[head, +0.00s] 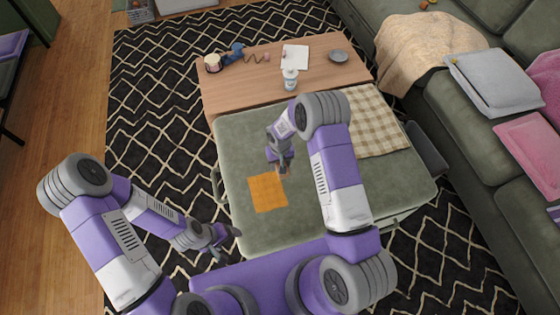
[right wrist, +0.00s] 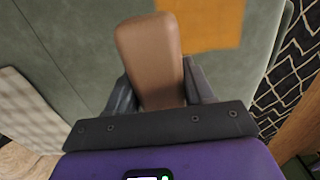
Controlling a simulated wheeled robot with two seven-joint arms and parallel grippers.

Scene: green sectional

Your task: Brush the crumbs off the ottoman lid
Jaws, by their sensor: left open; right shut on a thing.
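The ottoman lid (head: 235,150) is a grey-green padded top in the middle of the head view. A flat orange cloth (head: 267,192) lies on its left part and also shows at the top of the right wrist view (right wrist: 215,22). My right gripper (head: 281,168) is over the lid, just beside the cloth's upper right. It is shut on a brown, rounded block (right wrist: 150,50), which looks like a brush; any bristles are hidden. My left gripper (head: 228,240) is open and empty, off the ottoman's lower left corner. I cannot make out crumbs in either view.
A checkered blanket (head: 370,125) covers the lid's upper right. Behind stands a wooden table (head: 235,95) with a white pump bottle (head: 289,79), a grey dish (head: 338,56), paper and small items. A green sofa (head: 460,120) runs along the right. Patterned rug (head: 150,90) lies open at left.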

